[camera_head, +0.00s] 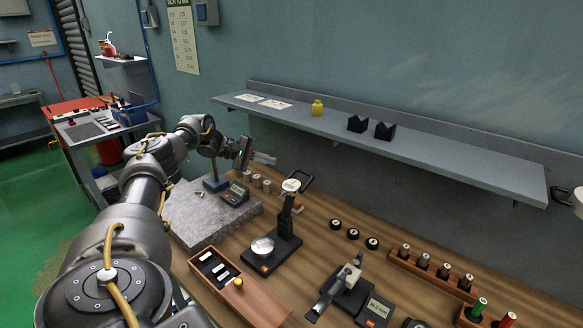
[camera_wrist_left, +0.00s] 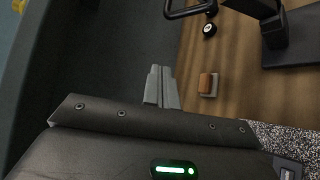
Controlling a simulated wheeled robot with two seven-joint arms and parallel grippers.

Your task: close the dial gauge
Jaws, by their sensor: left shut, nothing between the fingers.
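The dial gauge stand (camera_head: 285,250) is on the wooden bench, with a black base, an upright column, a pale round dial head (camera_head: 291,185) and a dark loop handle (camera_head: 306,180) at the top. A pale round disc (camera_head: 262,246) sits low at its front. In the left wrist view the dark handle (camera_wrist_left: 190,11) and black base (camera_wrist_left: 292,53) show in part, cut off by the frame. My left gripper (camera_head: 264,159) is shut and empty, behind and left of the dial head, apart from it. Its fingers also show in the left wrist view (camera_wrist_left: 161,88). My right gripper is not in view.
A granite plate (camera_head: 205,222) with a digital gauge (camera_head: 235,193) lies below my left arm. A wall shelf (camera_head: 440,160) runs behind the bench. A small wood-topped block (camera_wrist_left: 207,85) and black rings (camera_head: 353,233) lie near the stand. A tray (camera_head: 240,300) stands in front.

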